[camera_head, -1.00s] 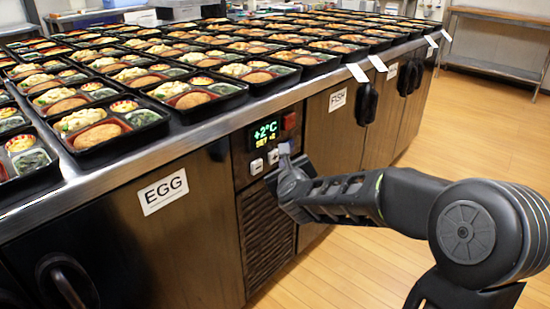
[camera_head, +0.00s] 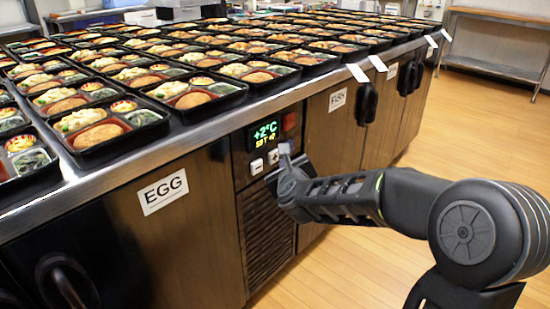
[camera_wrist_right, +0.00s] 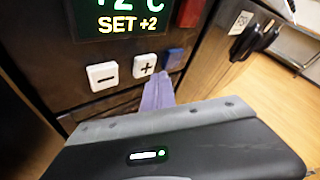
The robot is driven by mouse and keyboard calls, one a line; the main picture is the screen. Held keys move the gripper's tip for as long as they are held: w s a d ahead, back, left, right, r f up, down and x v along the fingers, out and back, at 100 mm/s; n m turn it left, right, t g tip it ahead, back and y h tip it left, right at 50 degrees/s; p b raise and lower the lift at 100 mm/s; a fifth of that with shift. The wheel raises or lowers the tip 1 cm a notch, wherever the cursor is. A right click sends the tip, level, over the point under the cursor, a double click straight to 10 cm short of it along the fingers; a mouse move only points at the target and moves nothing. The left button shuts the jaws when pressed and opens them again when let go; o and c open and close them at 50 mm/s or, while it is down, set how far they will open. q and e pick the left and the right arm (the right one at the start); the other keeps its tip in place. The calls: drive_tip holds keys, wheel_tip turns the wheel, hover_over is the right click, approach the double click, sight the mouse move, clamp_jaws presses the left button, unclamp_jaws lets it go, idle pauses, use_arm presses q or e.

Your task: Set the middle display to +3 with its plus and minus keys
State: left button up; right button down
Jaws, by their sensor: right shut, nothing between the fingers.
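The display (camera_head: 265,132) on the cabinet front reads +2°C on top. In the wrist view the display (camera_wrist_right: 128,22) shows SET +2 on its lower line. Below it are a white minus key (camera_wrist_right: 103,75), a white plus key (camera_wrist_right: 144,66) and a blue key (camera_wrist_right: 173,60). My right gripper (camera_head: 285,150) is shut and empty, in front of the key row. In the wrist view its fingertips (camera_wrist_right: 158,84) show just below and right of the plus key, short of the blue key. I cannot tell whether they touch anything. My left gripper is not in view.
A red switch (camera_head: 289,121) sits right of the display. A vent grille (camera_head: 266,238) is below the keys. The steel counter edge (camera_head: 205,137) runs above, with many bento trays. Doors labelled EGG (camera_head: 163,191) and FISH (camera_head: 337,100) flank the panel. Wooden floor (camera_head: 465,140) is open at right.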

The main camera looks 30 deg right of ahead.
drive_tip(key=shift+w, duration=0.1)
drive_tip(key=shift+w+a, duration=0.15)
drive_tip(key=shift+w, duration=0.15)
drive_tip(key=shift+w+a, duration=0.15)
drive_tip(key=shift+w, duration=0.3)
idle(0.9)
drive_tip(key=shift+s, duration=0.1)
drive_tip(key=shift+s+d+b, duration=0.25)
drive_tip(key=shift+s+b, duration=0.4)
drive_tip(key=shift+s, duration=0.1)
drive_tip(key=s+b, duration=0.1)
drive_tip(key=s+d, duration=0.1)
drive_tip(key=s, duration=0.1)
drive_tip(key=s+b, duration=0.1)
drive_tip(key=shift+s+d+b, duration=0.25)
drive_tip(key=shift+s+b, duration=0.1)
drive_tip(key=shift+s, duration=0.05)
